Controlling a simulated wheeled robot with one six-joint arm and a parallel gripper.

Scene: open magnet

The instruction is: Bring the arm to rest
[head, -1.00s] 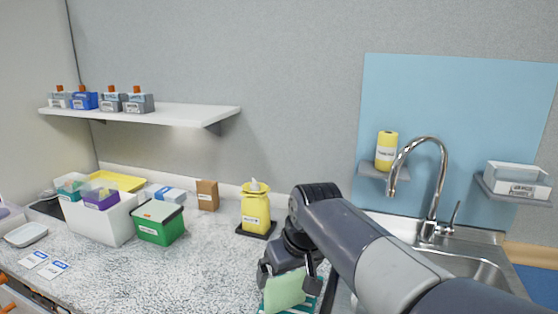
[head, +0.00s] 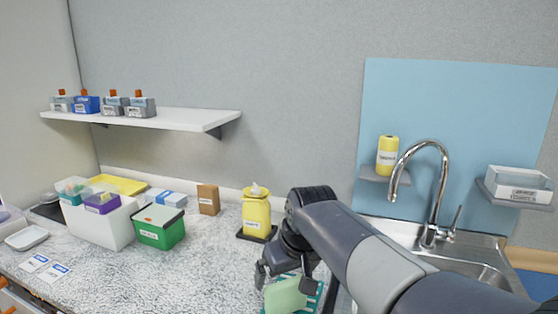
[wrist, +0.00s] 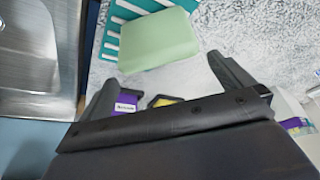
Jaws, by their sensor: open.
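My gripper (head: 285,266) is at the lower middle of the head view, just above and behind a pale green block (head: 285,295). Its jaws are open, and no object shows held between them. In the wrist view the two fingers of the gripper (wrist: 163,70) stand apart. The green block (wrist: 158,40) lies beyond them, on or against a teal slatted rack (wrist: 112,40). The rack (head: 318,297) also shows at the bottom of the head view. I cannot tell whether the gripper touches the block.
The sink (head: 470,268) and tap (head: 440,190) stand on the right. A yellow container (head: 256,215), green box (head: 160,228) and white bin (head: 100,225) stand on the counter (head: 215,270). Speckled counter left of the gripper is clear.

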